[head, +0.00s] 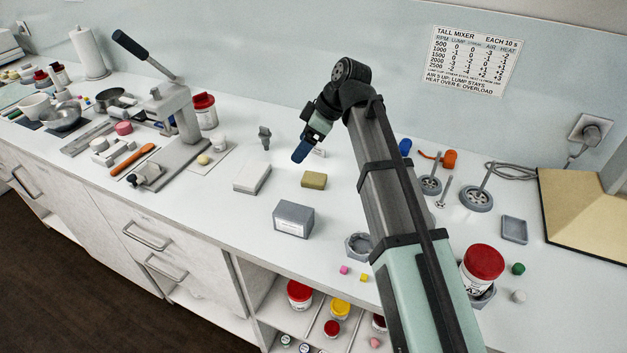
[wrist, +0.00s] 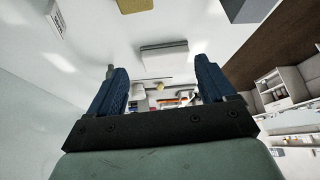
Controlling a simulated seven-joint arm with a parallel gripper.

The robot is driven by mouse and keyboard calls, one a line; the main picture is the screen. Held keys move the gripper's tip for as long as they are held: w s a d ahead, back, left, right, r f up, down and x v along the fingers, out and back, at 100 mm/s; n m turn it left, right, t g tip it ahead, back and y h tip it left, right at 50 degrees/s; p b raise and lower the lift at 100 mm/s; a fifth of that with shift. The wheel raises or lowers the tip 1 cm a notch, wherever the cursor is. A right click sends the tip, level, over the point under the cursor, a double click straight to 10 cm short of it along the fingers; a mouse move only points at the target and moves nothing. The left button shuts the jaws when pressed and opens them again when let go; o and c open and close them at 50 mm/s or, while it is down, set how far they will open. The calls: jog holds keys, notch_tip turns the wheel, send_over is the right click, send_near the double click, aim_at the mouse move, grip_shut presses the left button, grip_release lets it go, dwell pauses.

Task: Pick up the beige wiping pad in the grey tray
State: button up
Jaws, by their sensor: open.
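My gripper (head: 303,150) hangs over the back middle of the counter in the head view. Its two blue fingers stand apart with nothing between them in the wrist view (wrist: 157,80). A yellowish-beige pad (head: 314,180) lies flat on the bare counter, below and slightly right of the gripper; it also shows at the top edge of the wrist view (wrist: 135,5). A small shallow grey tray (head: 514,230) lies at the right. I cannot make out a beige pad in it.
A white block (head: 252,178) lies left of the pad, and a grey labelled box (head: 293,220) stands in front. A lever press (head: 175,125) stands further left. A red-lidded jar (head: 482,264) and wheeled metal tools (head: 476,198) are at the right.

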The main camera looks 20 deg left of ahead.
aim_at(314, 177)
jog(key=w+d+r+t+h, duration=0.1)
jog(key=w+d, duration=0.2)
jog(key=d, duration=0.4)
jog(key=shift+m, duration=0.3)
jog(key=shift+d+x, duration=0.1)
jog(key=shift+x, duration=3.2)
jog(key=shift+d+x, duration=0.15)
jog(key=shift+x, duration=3.2)
jog(key=shift+f, duration=0.1)
jog(key=shift+c, duration=0.4)
jog(key=c, duration=1)
